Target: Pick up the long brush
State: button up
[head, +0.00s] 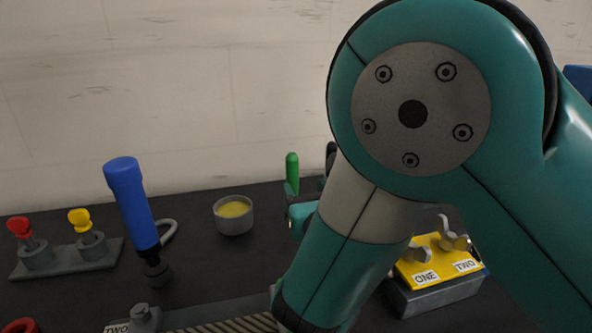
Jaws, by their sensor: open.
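No bristles show in the head view, so I cannot tell for sure which thing is the long brush. A slim green upright handle (292,170) stands at the back of the dark table, left of my arm; it may be the brush's handle. Its lower end is hidden behind a teal part beside my arm. A dark upright tip (331,157) shows just right of it, partly covered by my arm; I cannot tell what it is. My gripper is hidden behind my large teal arm, so its place relative to the handle cannot be seen.
A grey bowl (233,223) with yellow contents and a leaning blue-handled tool (134,205) stand left. Further left, a grey block (67,261) holds red and yellow knobs. A yellow-topped box (436,291) labelled ONE and TWO sits right. A ridged strip (225,325) lies in front.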

aim_at(290, 168)
jog(key=p+x, duration=0.4)
jog(key=x, duration=0.7)
jog(key=shift+a+f+p, duration=0.15)
jog(key=shift+f+p, duration=0.05)
jog(key=shift+p, duration=0.1)
jog(key=shift+c, duration=0.5)
jog(key=c, duration=0.9)
